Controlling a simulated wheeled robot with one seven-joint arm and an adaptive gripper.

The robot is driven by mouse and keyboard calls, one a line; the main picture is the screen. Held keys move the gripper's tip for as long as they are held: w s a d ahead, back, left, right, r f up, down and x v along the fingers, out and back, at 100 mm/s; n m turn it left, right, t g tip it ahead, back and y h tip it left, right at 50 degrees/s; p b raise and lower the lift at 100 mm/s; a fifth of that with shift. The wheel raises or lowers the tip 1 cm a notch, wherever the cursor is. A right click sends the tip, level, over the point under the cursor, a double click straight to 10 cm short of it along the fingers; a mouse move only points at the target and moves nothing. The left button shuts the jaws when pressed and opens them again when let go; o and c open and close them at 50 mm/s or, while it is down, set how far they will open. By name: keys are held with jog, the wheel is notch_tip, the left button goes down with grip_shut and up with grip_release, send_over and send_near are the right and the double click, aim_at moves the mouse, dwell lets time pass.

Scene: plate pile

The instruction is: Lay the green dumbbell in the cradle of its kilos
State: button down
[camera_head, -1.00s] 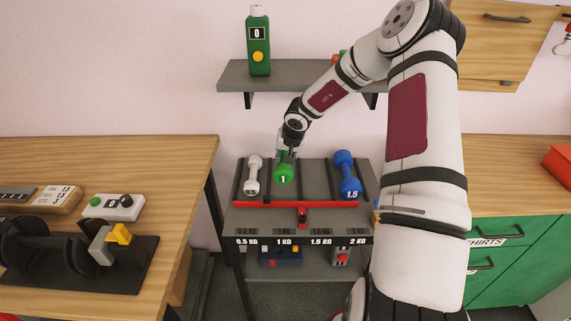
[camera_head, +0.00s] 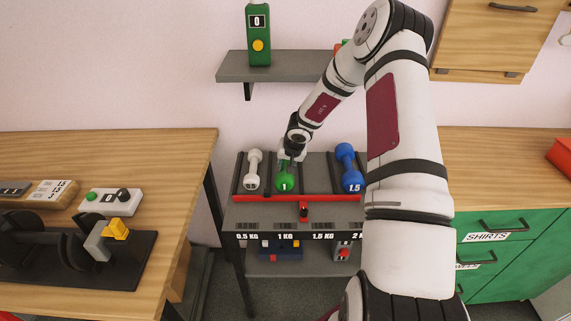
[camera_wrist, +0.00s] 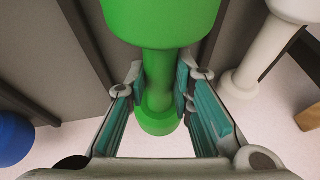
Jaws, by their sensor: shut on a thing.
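The green dumbbell (camera_head: 285,183), marked 1, is in the rack's second lane from the left, above the 1 KG label (camera_head: 285,237). Its numbered end faces the front red rail. My gripper (camera_head: 290,157) is at its handle from behind and above. In the wrist view, my gripper (camera_wrist: 163,85) has its fingers on both sides of the green handle (camera_wrist: 160,75), shut on it. One green head fills the top and the other shows below. Whether the dumbbell touches the rack floor cannot be told.
A white dumbbell (camera_head: 253,171), marked 0.5, lies in the left lane. A blue dumbbell (camera_head: 347,168), marked 1.5, lies to the right. Dark dividers separate the lanes. A wooden table (camera_head: 190,165) stands left, and a grey wall shelf (camera_head: 232,70) hangs above.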

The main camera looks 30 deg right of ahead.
jog(key=c, duration=1.4)
grip_release()
